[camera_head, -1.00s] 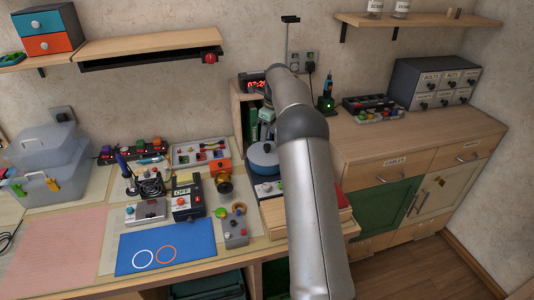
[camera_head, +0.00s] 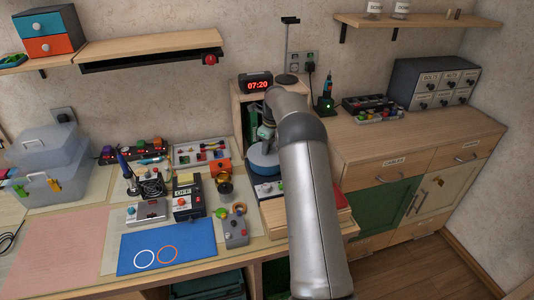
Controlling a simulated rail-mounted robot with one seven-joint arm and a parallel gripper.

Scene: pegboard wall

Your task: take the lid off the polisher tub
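A round blue tub (camera_head: 264,166), which I take to be the polisher tub, stands at the right end of the workbench, in front of the small wooden cubby. My arm partly covers its right side. Its top shows only in part, and I cannot make out a separate lid. My gripper (camera_head: 267,146) is over the tub, pointing down, close to its top. I cannot tell whether it touches. The fingers are small and partly hidden, so their opening does not show.
A clock (camera_head: 255,83) and a black stand (camera_head: 287,79) are on the cubby behind my arm. Left of the tub are a brass-coloured cylinder (camera_head: 225,184), a black switch box (camera_head: 187,200) and a blue mat (camera_head: 165,247). The wooden cabinet top (camera_head: 420,140) at right has free room.

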